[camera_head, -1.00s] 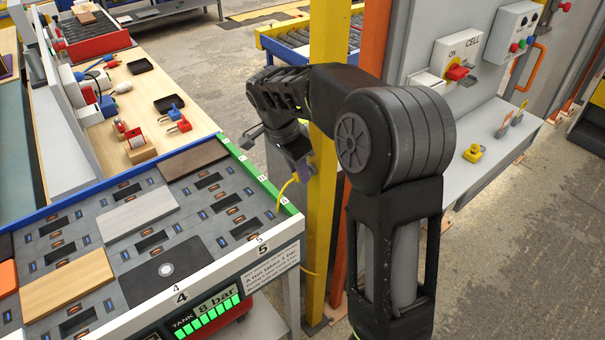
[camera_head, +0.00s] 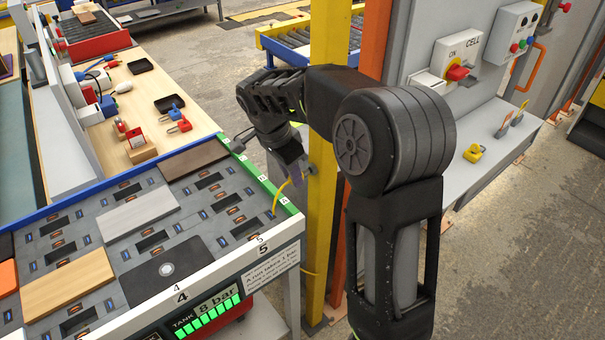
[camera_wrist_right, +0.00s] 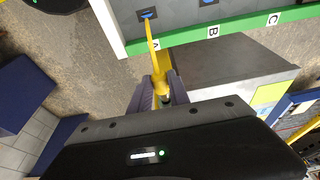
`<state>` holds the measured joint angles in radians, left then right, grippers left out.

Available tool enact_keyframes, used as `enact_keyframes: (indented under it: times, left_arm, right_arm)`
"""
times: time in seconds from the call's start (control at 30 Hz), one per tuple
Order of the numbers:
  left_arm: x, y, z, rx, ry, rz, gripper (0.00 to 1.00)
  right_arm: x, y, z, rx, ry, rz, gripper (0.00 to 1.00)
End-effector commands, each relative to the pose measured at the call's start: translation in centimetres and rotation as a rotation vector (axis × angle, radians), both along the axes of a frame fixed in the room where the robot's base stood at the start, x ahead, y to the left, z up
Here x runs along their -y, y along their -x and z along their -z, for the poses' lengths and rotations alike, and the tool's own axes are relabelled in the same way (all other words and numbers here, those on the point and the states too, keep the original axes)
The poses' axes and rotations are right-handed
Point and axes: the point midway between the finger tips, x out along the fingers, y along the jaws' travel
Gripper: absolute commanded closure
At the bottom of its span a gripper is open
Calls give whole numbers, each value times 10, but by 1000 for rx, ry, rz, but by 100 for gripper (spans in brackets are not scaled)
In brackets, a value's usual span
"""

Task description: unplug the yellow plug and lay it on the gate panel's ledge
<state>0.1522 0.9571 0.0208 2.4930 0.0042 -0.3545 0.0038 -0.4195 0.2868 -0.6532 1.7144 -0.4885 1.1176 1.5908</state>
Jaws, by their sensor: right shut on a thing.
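My right gripper (camera_head: 301,174) is beside the near right corner of the board table, in front of the yellow post. In the right wrist view the right gripper (camera_wrist_right: 162,96) is shut on the yellow plug (camera_wrist_right: 160,82), which is partly hidden between the fingers. A yellow cable (camera_head: 281,192) curves from the gripper to the table's green edge. In the right wrist view it runs up past the letter A. The gate panel's ledge (camera_head: 452,192) is at the right, behind my right arm, and well apart from the gripper. My left gripper is not in view.
A small yellow object (camera_head: 473,152) sits on the ledge, with bare surface around it. A yellow post (camera_head: 326,215) and an orange post (camera_head: 374,45) stand between the table and the panel. The table's green rail (camera_head: 262,180) is close to the gripper.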

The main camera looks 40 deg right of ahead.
Motion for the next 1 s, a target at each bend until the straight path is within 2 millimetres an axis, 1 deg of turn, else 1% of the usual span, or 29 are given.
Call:
enact_keyframes:
  times: [0.17,0.53,0.67,1.0]
  left_arm:
    - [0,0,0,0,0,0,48]
    - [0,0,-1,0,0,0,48]
    - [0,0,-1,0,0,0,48]
    - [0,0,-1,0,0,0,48]
  right_arm:
    - [-10,-1,0,0,0,-2,100]
    - [-40,-1,0,-1,0,-2,100]
    - [-44,-1,0,0,1,-1,100]
    - [-44,-1,0,0,0,0,100]
